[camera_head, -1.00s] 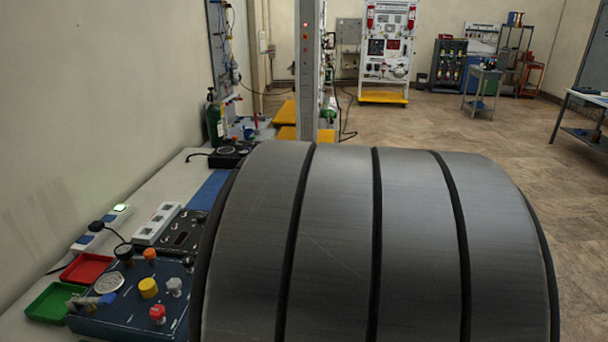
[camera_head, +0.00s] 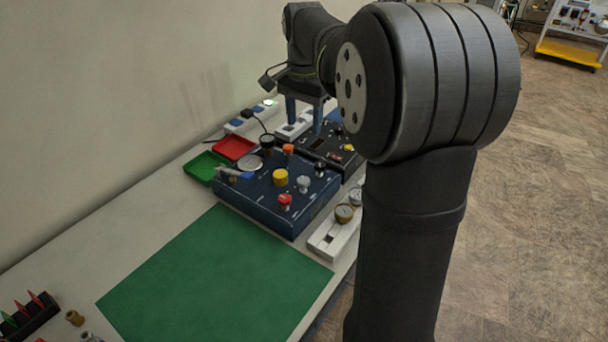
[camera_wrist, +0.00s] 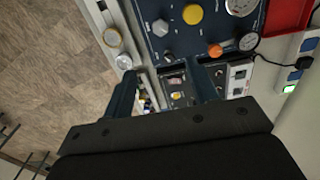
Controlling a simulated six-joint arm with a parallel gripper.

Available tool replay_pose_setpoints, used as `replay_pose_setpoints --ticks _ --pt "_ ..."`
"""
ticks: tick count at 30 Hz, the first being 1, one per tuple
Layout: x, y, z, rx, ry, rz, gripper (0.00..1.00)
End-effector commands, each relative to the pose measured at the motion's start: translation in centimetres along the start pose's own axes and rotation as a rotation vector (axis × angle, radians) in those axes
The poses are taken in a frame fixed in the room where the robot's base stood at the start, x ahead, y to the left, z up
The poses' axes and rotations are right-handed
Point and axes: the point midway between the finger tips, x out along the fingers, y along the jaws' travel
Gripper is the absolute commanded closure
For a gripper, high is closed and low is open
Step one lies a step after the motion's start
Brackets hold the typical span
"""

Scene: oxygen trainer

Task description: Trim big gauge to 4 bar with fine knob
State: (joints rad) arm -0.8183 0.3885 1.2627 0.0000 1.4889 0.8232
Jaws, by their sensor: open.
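The blue control box (camera_head: 262,208) sits on the bench. The big gauge (camera_head: 250,163) is a round white dial on its left part; its reading is too small to make out, and it is cut by the top edge in the wrist view (camera_wrist: 242,5). On the box are a yellow knob (camera_head: 280,177), a grey knob (camera_head: 303,184), a red knob (camera_head: 285,200) and an orange knob (camera_head: 288,149). No label shows which is the fine knob. My gripper (camera_head: 305,116) is open and empty beyond the box, fingers pointing down above the black box; its fingers also show in the wrist view (camera_wrist: 163,92).
A black box (camera_head: 330,150) stands behind the blue one. Red (camera_head: 233,147) and green (camera_head: 203,167) trays lie to the left, near a power strip (camera_head: 250,119). The green mat (camera_head: 215,275) is clear.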

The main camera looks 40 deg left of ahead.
Motion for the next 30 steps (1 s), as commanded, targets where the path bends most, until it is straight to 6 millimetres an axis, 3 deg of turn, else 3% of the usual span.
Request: replay_pose_setpoints --ticks 5,21,30 --pt "1.4 -0.2 0.2 -0.006 -0.003 0.004 0.47" --pt "12.8 -0.1 0.2 -0.004 -0.005 0.005 0.47" --pt "16.8 -0.1 0.1 -0.004 -0.002 0.002 0.47"
